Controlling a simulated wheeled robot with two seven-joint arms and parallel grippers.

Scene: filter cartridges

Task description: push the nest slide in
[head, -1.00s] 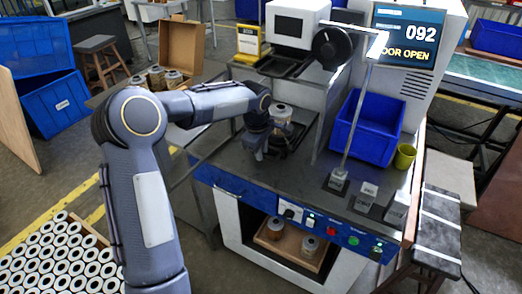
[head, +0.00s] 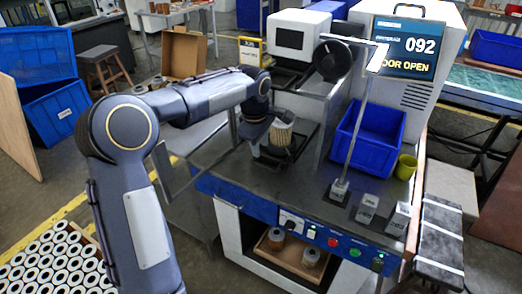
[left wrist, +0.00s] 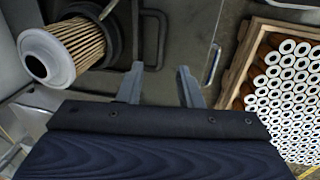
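The nest slide (head: 300,150) is a dark tray-like frame on the machine's counter. A pleated tan filter cartridge (head: 281,134) with a pale top stands on it, partly hidden by my arm. The cartridge shows at the upper left of the left wrist view (left wrist: 85,40), in a dark round seat. My left gripper (head: 264,158) is low over the counter beside the slide, on the near-left side. In the left wrist view its two fingers (left wrist: 160,86) are apart with nothing clearly held. A dark loop-shaped bar (left wrist: 153,42) lies just beyond them. My right gripper is not in view.
A blue bin (head: 367,133) and a yellow-green cup (head: 405,167) stand to the right on the counter. A lamp post (head: 356,125) rises nearby. The display (head: 418,47) reads 092, door open. A crate of white-ended cartridges (left wrist: 290,85) is at lower left in the head view.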

